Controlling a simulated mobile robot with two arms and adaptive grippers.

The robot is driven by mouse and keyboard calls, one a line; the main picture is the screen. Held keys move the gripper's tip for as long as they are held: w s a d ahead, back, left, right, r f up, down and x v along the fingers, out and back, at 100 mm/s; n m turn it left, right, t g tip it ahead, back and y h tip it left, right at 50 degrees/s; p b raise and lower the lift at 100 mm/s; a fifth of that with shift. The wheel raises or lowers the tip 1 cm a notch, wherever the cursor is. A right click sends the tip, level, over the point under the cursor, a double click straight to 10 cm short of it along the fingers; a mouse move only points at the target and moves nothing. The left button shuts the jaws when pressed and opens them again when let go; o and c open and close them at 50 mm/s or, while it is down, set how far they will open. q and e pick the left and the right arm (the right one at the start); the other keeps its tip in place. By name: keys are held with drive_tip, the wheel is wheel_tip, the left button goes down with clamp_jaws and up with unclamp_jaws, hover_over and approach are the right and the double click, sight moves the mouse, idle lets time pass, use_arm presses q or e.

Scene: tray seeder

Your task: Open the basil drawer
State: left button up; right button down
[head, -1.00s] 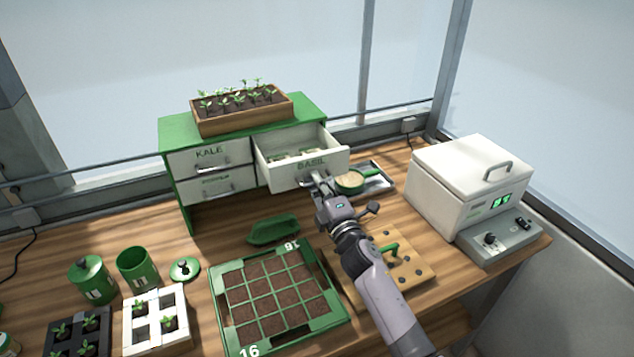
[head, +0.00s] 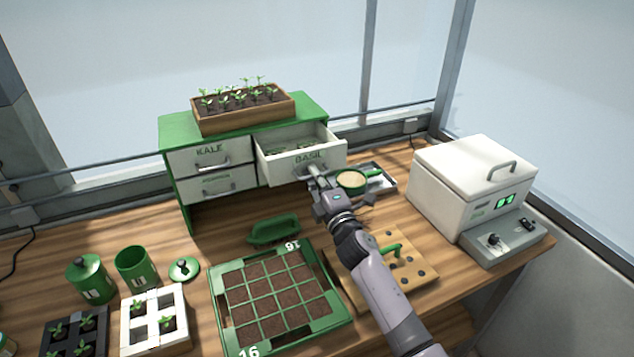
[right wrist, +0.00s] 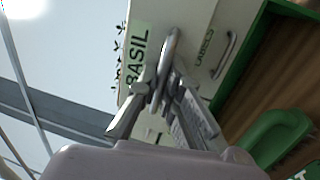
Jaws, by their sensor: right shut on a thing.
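The basil drawer (head: 280,172), white with a green BASIL label, is the upper right drawer of the green-topped cabinet (head: 180,136). It stands partly pulled out, with small packets visible inside. My right gripper (head: 315,176) is at the front of this drawer and shut on its handle. In the right wrist view the metal handle (right wrist: 172,48) passes between the fingers (right wrist: 164,92), beside the BASIL label (right wrist: 137,57). The fingers hide part of the handle. My left gripper is not in view.
A wooden planter of seedlings (head: 241,117) stands on the cabinet. A green tool (head: 272,230) and the soil tray (head: 332,315) lie in front.

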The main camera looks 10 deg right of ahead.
drive_tip(key=c, duration=2)
unclamp_jaws()
drive_tip(key=shift+s, duration=0.15)
drive_tip(key=v, duration=1.2)
drive_tip(key=shift+f, duration=0.1)
